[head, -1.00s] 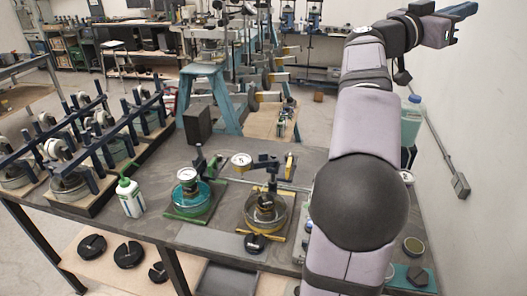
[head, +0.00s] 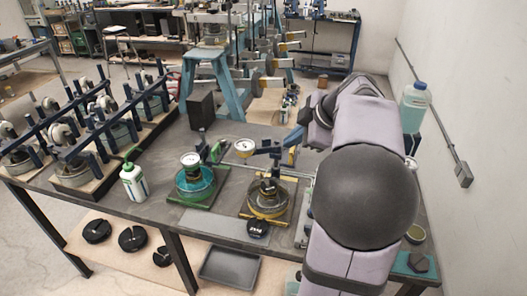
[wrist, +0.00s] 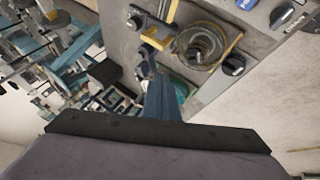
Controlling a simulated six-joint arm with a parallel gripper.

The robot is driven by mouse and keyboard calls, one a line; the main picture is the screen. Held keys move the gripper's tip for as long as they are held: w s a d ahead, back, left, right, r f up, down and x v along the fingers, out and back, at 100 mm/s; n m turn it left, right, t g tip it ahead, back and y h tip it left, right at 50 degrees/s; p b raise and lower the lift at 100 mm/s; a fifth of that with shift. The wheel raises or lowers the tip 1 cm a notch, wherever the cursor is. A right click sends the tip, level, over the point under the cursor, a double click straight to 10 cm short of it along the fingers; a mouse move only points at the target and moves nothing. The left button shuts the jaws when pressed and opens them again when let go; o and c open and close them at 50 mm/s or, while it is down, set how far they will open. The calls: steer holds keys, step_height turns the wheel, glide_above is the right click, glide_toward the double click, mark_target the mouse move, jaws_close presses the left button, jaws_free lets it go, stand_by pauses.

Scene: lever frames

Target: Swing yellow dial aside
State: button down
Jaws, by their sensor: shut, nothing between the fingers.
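The yellow dial (head: 244,147), a pale face with a yellowish rim, is on a dark blue lever arm (head: 267,149). It sits behind and left of the yellow-based pot (head: 267,207), not over its middle.
A second dial (head: 190,159) stands over a teal pot on a green base to the left. A white bottle (head: 133,182) is further left. Rows of lever frames (head: 85,140) fill the left side. A blue bottle (head: 415,107) stands at the right by the wall.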

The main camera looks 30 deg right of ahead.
steer(key=a+n, duration=0.1)
steer(key=s+a+y, duration=0.1)
steer(key=shift+s+a+f+n, duration=0.15)
steer(key=shift+a+f+n, duration=0.05)
steer(key=shift+a+n, duration=0.2)
steer(key=p, duration=0.7)
glide_toward(263, 153)
steer(key=shift+w+a+f, duration=0.55)
steer(key=shift+w+f, duration=0.05)
steer(key=shift+f, duration=0.3)
steer(key=shift+w+a+f, duration=0.55)
steer(key=shift+f, duration=0.3)
steer(key=shift+w+a+f, duration=0.55)
steer(key=shift+w+f, duration=0.05)
steer(key=shift+f, duration=0.3)
steer(key=shift+w+f+b, duration=0.1)
steer(key=shift+b, duration=0.6)
